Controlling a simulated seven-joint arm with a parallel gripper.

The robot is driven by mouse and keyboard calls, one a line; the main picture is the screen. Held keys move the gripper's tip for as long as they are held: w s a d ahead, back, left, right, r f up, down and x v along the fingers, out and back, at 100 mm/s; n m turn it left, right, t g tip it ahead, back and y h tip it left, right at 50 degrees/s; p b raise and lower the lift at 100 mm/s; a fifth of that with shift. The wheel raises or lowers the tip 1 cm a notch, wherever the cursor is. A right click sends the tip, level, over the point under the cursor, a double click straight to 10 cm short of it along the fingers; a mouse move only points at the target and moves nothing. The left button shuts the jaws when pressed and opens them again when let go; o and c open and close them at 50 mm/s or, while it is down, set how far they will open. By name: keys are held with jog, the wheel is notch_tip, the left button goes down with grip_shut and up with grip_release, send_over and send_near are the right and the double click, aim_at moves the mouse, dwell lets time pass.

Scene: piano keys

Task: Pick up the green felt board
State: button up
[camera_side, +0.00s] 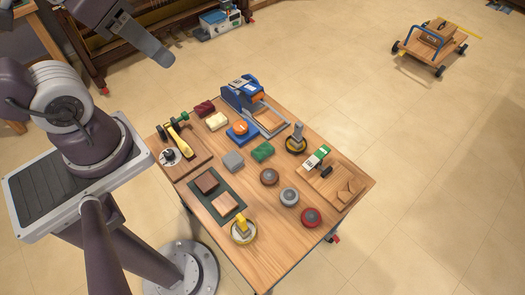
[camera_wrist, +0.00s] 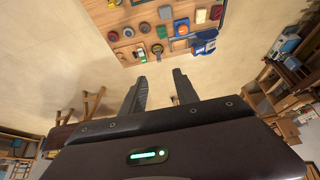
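A flat dark green board (camera_side: 229,186) lies on the wooden table, at its near left part in the side view. Two brown wooden blocks, a darker one (camera_side: 207,182) and a lighter one (camera_side: 225,203), rest on it. A smaller, brighter green block (camera_side: 262,152) lies apart from it near the table's middle. My gripper (camera_wrist: 160,82) is open and empty in the wrist view, its two fingers spread apart. In the side view it is high at the upper left, well away from the table and the board. I cannot make out the board clearly in the wrist view.
A yellow-handled round tool (camera_side: 243,229) stands at the board's near end. A wooden base with a yellow-handled tool (camera_side: 180,143), a blue machine (camera_side: 245,93) and several round pucks crowd the table (camera_side: 262,255). The floor is mostly clear.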

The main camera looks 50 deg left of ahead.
dwell(0.3)
jog(key=o, duration=0.8)
